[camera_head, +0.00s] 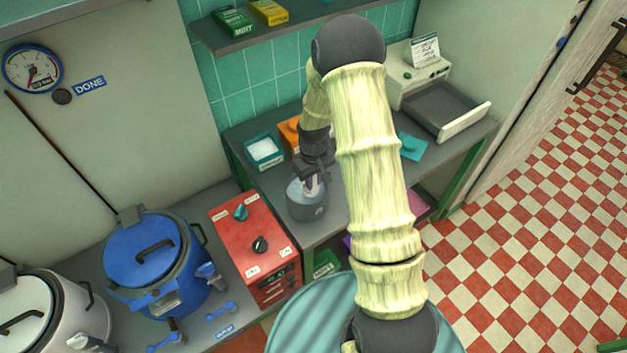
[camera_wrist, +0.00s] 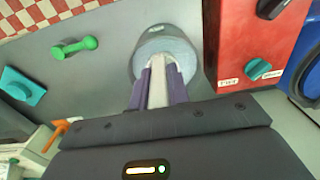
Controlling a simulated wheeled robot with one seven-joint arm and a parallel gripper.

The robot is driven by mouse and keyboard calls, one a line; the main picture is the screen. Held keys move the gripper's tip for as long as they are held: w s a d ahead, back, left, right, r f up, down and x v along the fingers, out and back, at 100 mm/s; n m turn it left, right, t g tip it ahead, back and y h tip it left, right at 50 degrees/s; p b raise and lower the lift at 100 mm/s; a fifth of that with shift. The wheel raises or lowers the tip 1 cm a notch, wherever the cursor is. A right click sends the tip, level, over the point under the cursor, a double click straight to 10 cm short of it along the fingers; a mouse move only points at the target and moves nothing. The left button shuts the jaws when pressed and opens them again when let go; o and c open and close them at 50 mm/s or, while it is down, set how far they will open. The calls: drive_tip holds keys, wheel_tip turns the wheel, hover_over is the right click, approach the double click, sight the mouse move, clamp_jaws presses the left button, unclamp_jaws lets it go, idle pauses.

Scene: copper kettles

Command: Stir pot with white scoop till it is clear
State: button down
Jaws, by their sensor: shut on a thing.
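The pot (camera_head: 308,210) is small, dark grey and round, and stands on the grey counter right of the red control box. Its contents look pale and bluish grey; how clear they are is hard to tell. My gripper (camera_head: 313,178) is above the pot, pointing down. In the wrist view, the purple fingers of my gripper (camera_wrist: 158,88) are shut on the white scoop (camera_wrist: 158,82). The scoop reaches into the mouth of the pot (camera_wrist: 143,45); its lower end is hidden.
The red control box (camera_head: 252,235) with knobs stands close left of the pot. A tub of white stuff (camera_head: 264,150) and an orange box (camera_head: 290,133) are behind it. A green dumbbell-shaped tool (camera_wrist: 75,46) and a teal piece (camera_wrist: 22,85) lie beside it. Blue (camera_head: 155,250) and white kettles stand far left.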

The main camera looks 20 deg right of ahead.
drive_tip(key=shift+r+p, duration=2.4)
drive_tip(key=shift+r, duration=1.5)
drive_tip(key=shift+f, duration=0.1)
